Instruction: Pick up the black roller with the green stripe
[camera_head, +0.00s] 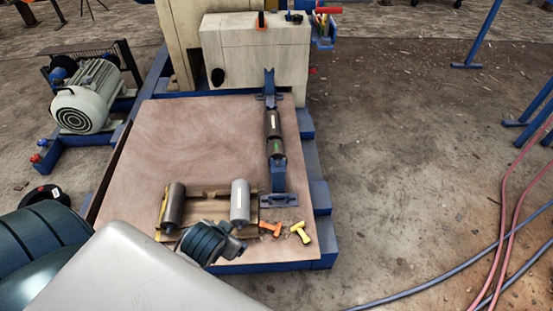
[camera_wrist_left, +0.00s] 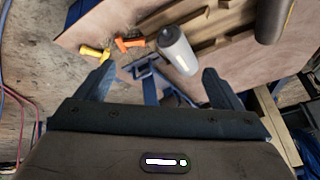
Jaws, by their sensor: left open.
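The black roller with the green stripe (camera_head: 277,148) lies in the upright row of the narrow blue stand (camera_head: 278,178), just below another dark roller with a pale label (camera_head: 271,123). I cannot make out the green-striped roller in the left wrist view. My left gripper (camera_wrist_left: 160,85) is open and empty, its two fingers apart over the board. In the head view my left wrist is at the board's front edge, below and left of the stand. A light grey roller (camera_head: 240,201) and a dark roller (camera_head: 173,206) rest on a wooden cradle. My right gripper is not in view.
The pale crusher body (camera_head: 255,55) stands behind the board (camera_head: 180,135). A motor (camera_head: 88,97) is at left. Hoses (camera_head: 510,210) cross the floor at right.

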